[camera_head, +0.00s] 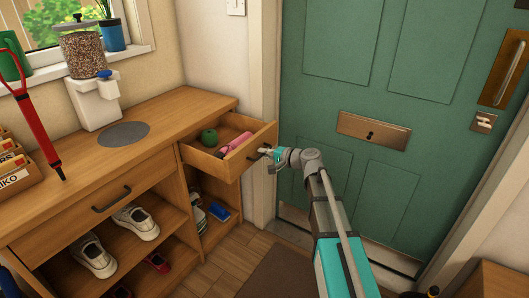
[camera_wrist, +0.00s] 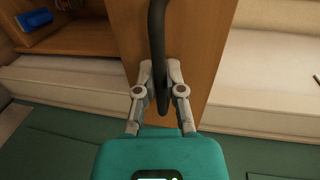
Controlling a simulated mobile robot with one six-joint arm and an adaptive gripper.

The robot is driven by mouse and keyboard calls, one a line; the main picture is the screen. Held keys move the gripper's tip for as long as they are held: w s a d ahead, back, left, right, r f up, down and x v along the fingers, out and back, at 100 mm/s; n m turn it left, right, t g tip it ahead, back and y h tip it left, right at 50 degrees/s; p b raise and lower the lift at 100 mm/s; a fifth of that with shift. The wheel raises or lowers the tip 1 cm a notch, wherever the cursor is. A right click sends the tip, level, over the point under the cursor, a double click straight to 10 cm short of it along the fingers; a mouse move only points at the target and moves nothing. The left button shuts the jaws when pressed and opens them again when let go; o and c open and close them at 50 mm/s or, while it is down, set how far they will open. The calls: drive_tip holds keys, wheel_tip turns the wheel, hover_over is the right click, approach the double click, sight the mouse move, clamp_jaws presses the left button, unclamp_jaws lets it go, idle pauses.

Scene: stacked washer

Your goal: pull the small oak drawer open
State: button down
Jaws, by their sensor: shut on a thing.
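The small oak drawer (camera_head: 232,145) stands pulled out from the right end of the oak cabinet in the head view. Inside it lie a green round thing (camera_head: 209,137) and a pink rolled thing (camera_head: 235,145). My gripper (camera_head: 266,156) is at the drawer's front. In the wrist view my gripper (camera_wrist: 160,102) is shut on the dark curved handle (camera_wrist: 156,40), with a finger on each side of it. The drawer's wooden front (camera_wrist: 195,60) shows behind the handle.
The oak cabinet (camera_head: 150,110) holds shoes on open shelves, and a wide drawer with a dark handle (camera_head: 111,199) is closed. A seed dispenser (camera_head: 92,75) stands on top. The green door (camera_head: 375,90) is close to the right of my arm.

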drive_tip(key=shift+a, duration=0.1)
drive_tip(key=c, duration=0.7)
unclamp_jaws()
